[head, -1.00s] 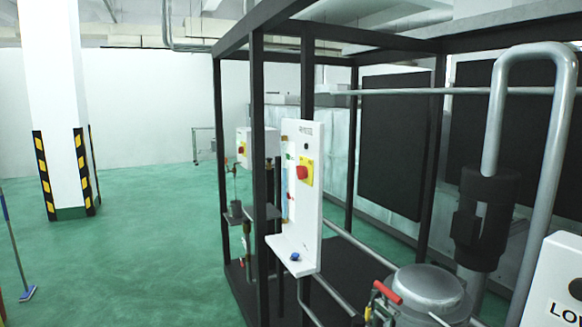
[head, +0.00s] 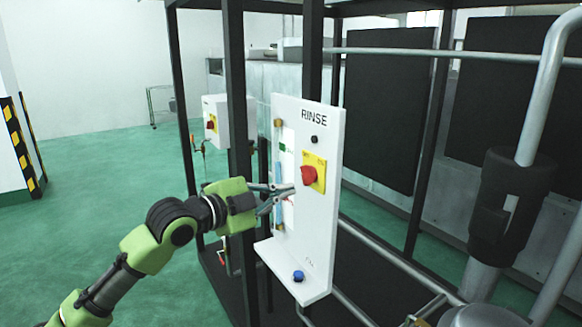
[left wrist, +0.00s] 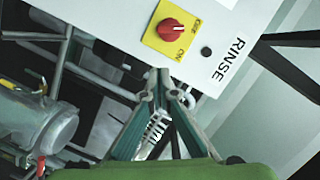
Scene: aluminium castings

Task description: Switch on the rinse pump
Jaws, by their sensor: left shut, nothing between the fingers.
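The white panel marked RINSE (head: 318,235) stands on the dark frame. It carries a red rotary knob (head: 308,174) on a yellow plate (head: 320,172), which also shows in the left wrist view as a red knob (left wrist: 171,31) on a yellow plate (left wrist: 157,42) with ON and OFF lettering. The knob's white mark points up and to the right there, towards the OFF side. My left gripper (head: 291,190) is shut and empty, with its tips close to the panel near the knob. Contact cannot be told. My right gripper is out of view.
A small black button (head: 314,140) sits above the knob and a blue knob (head: 298,276) is on the panel's lower ledge. Dark frame posts (head: 238,130) stand behind my left arm. A second white box with a red knob (head: 211,125) hangs farther back. Grey pipes run at right.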

